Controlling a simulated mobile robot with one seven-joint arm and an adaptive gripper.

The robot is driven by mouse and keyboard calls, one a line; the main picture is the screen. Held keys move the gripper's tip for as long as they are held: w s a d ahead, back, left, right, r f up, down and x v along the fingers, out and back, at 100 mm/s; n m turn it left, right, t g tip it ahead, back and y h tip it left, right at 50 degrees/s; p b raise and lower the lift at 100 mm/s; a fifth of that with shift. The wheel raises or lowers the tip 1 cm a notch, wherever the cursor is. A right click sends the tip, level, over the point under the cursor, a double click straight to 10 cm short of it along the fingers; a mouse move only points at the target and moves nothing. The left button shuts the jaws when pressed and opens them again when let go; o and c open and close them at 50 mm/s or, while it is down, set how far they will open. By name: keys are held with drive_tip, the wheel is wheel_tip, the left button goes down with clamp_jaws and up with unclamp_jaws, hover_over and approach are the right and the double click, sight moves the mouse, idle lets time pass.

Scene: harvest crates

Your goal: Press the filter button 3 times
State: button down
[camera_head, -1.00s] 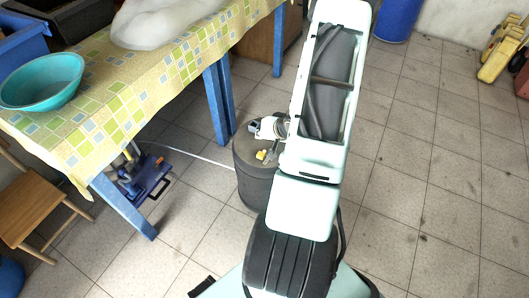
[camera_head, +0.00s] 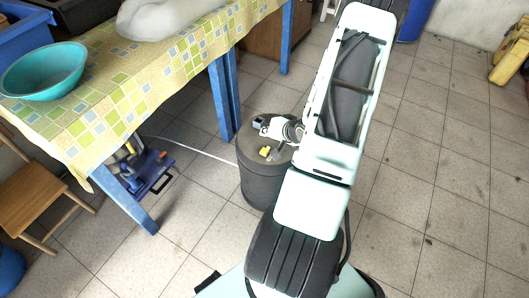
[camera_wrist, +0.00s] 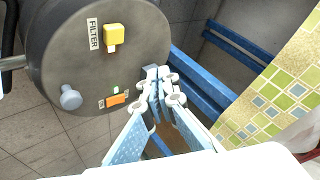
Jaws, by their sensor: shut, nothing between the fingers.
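The yellow filter button (camera_wrist: 113,35) stands up from the top of a dark grey drum (camera_wrist: 60,38), beside a white label reading FILTER (camera_wrist: 94,35). In the head view the button (camera_head: 265,152) shows on top of the drum (camera_head: 266,183), left of my arm. My gripper (camera_wrist: 158,76) is shut and empty, its tips together near the drum's edge, apart from the button to its lower right in the wrist view. In the head view my gripper (camera_head: 258,123) shows small at the drum's far side.
An orange switch (camera_wrist: 116,100) and a grey knob (camera_wrist: 70,97) also sit on the drum top, the switch close to my fingers. A table with a checked cloth (camera_head: 130,85) and blue legs stands left. Open tiled floor lies to the right.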

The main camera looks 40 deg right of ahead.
sight(266, 152)
wheel_tip(266, 152, down, 7)
drive_tip(key=b, duration=0.5)
drive_tip(key=shift+f, duration=0.15)
drive_tip(key=shift+f, duration=0.1)
idle(1.0)
drive_tip(key=shift+f+b, duration=0.3)
drive_tip(key=shift+b, duration=0.1)
drive_tip(key=shift+f+b, duration=0.35)
drive_tip(key=shift+f, duration=0.2)
idle(0.5)
drive_tip(key=shift+r, duration=0.15)
drive_tip(key=shift+r+p, duration=0.8)
drive_tip(key=shift+p, duration=0.15)
wheel_tip(266, 152, up, 5)
drive_tip(key=p, duration=0.4)
idle(1.9)
